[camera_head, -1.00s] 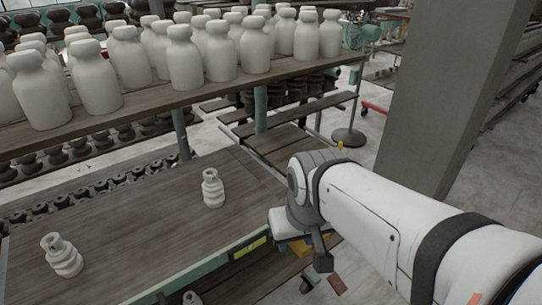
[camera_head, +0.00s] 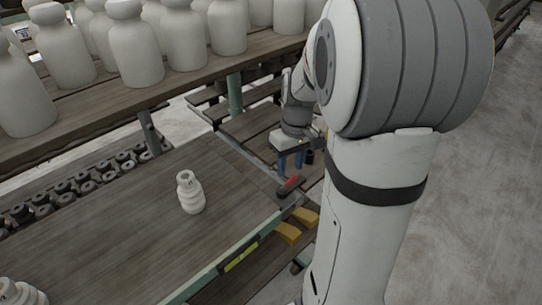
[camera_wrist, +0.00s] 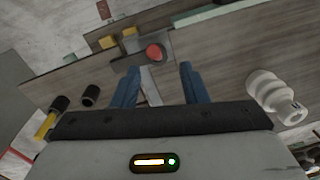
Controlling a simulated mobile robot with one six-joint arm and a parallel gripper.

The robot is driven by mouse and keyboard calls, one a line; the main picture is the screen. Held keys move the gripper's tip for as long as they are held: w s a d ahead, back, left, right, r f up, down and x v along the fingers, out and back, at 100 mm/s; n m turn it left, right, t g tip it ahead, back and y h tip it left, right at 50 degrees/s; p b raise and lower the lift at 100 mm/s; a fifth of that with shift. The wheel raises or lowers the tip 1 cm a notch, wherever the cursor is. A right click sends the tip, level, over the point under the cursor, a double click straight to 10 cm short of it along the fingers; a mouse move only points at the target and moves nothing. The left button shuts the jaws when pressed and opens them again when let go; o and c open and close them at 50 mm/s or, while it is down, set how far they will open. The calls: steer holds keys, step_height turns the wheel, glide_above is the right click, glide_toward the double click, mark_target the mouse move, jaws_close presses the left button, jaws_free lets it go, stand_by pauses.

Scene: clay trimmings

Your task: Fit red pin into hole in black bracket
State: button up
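A red piece, likely the red pin (camera_head: 291,183), shows at the table's right edge on or against a dark part, which may be the black bracket (camera_head: 287,191). In the wrist view the red pin (camera_wrist: 154,53) is a rounded red end beside a grey-dark shape. I cannot tell whether it sits in a hole. My gripper (camera_head: 290,166) has blue fingers and hangs just behind and above the red piece. In the wrist view my gripper (camera_wrist: 159,69) is open, with nothing between the fingers, and the red end lies beyond the gap between the tips.
Yellow blocks (camera_head: 305,217) lie near the table's front edge. Black cylinders (camera_wrist: 90,95) show at left in the wrist view. White bottles (camera_head: 135,45) fill a shelf behind.

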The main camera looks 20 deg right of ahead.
mark_target(288, 184)
steer(key=shift+w+f, duration=0.15)
steer(key=shift+f, duration=0.55)
step_height(288, 184, down, 7)
steer(key=shift+w+f+p, duration=0.1)
steer(key=shift+w+p, duration=0.05)
steer(key=shift+p, duration=0.35)
jaws_close()
